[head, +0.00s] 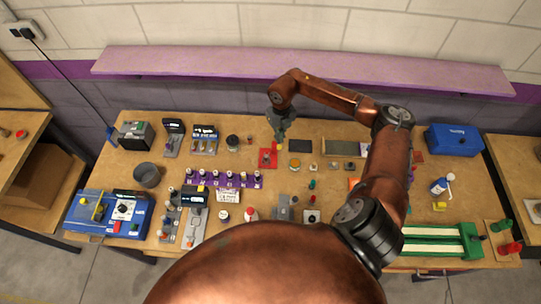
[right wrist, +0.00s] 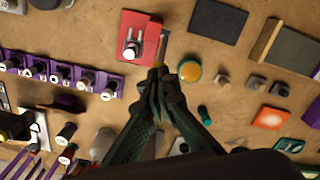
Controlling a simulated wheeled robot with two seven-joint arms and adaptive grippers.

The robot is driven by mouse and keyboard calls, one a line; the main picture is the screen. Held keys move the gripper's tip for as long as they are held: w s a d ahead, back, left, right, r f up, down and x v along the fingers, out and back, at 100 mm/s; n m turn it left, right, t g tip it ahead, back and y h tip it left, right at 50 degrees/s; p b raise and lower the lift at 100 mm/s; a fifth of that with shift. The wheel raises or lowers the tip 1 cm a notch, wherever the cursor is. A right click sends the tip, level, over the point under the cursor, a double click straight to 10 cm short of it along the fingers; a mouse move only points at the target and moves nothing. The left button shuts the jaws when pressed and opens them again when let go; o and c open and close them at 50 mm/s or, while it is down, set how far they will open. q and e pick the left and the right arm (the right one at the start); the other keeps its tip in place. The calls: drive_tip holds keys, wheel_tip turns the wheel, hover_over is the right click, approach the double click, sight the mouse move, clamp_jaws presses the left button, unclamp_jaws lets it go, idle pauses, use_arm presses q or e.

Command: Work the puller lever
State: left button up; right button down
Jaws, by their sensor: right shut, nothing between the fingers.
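A red plate (head: 265,158) lies on the workbench below my right gripper. In the right wrist view, the red plate (right wrist: 133,24) carries a pale round-topped metal post (right wrist: 131,50). A thin upright piece with an orange end (right wrist: 161,50) stands at its right edge, at my fingertips; it looks like the lever, but I cannot tell for sure. My right gripper (head: 280,139) is shut and empty, pointing down. Its fingertips (right wrist: 161,72) are close to the thin piece; I cannot tell whether they touch it. My left gripper is not in view.
An orange-topped round button (right wrist: 188,71) stands just right of my fingertips. A purple row of several knobs (head: 222,180) lies to the left. A dark flat pad (head: 300,146) lies behind. A blue box (head: 453,140) stands at the far right.

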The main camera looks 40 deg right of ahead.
drive_tip(key=w+d+r+p, duration=0.1)
drive_tip(key=w+d+r, duration=0.1)
drive_tip(key=r, duration=0.2)
drive_tip(key=w+d+r+p, duration=0.1)
drive_tip(key=w+r, duration=0.1)
drive_tip(key=r, duration=0.3)
drive_tip(key=shift+w+d+r, duration=0.25)
drive_tip(key=shift+d+r, duration=0.05)
drive_tip(key=shift+d, duration=0.1)
idle(1.1)
idle(0.4)
